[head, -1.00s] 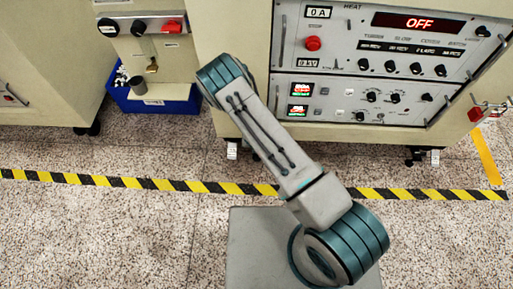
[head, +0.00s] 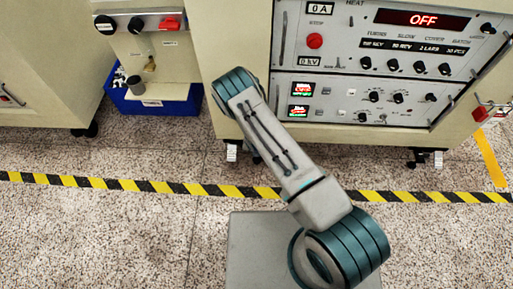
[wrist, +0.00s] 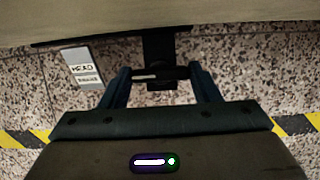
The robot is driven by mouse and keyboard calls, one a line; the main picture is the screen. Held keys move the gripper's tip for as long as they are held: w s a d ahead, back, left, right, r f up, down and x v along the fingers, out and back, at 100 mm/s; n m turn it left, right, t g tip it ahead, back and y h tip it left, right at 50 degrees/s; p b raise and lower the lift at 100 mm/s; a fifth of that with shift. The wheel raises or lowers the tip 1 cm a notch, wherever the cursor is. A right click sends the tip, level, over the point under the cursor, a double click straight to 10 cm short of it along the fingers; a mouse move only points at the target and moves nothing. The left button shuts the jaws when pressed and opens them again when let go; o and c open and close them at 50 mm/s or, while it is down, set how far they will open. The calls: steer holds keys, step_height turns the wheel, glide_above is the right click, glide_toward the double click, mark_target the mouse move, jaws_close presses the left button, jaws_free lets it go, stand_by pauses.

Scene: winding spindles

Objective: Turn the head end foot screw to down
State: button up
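In the wrist view, a black foot screw (wrist: 160,74) with a pale mark across its bar stands under the cabinet's lower edge. A white label (wrist: 83,68) reading HEAD, with a smaller line I cannot read clearly, is to its left. My gripper (wrist: 160,72) is open, with one finger on each side of the screw's bar. The bar's ends are close to the fingers; contact cannot be made out. In the head view my gripper and this screw are hidden behind my arm and the cabinet.
The cream cabinet (head: 310,118) with its control panel overhangs the feet closely. A blue bin (head: 155,104) stands on the floor at left. Yellow-black tape (head: 110,184) crosses the speckled floor. A small white tag (head: 437,158) hangs by the right foot.

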steer(key=shift+a+m+b, duration=0.1)
steer(key=shift+m+b, duration=0.2)
steer(key=shift+m, duration=0.1)
steer(key=shift+f+m, duration=0.1)
steer(key=shift+m, duration=0.2)
steer(key=m+h+b, duration=0.1)
steer(key=m, duration=0.1)
steer(key=m+h+b, duration=0.1)
steer(key=m, duration=0.1)
steer(key=shift+a+g, duration=0.1)
steer(key=shift+g, duration=0.2)
steer(key=m+g+h+b, duration=0.1)
steer(key=m, duration=0.2)
steer(key=m+g+b, duration=0.1)
steer(key=m, duration=0.2)
steer(key=shift+w+a+m+h+b, duration=0.1)
steer(key=shift+w+m+h+b, duration=0.1)
steer(key=shift+m+h+b, duration=0.15)
steer(key=shift+m, duration=0.25)
steer(key=o, duration=1)
steer(key=shift+r, duration=0.25)
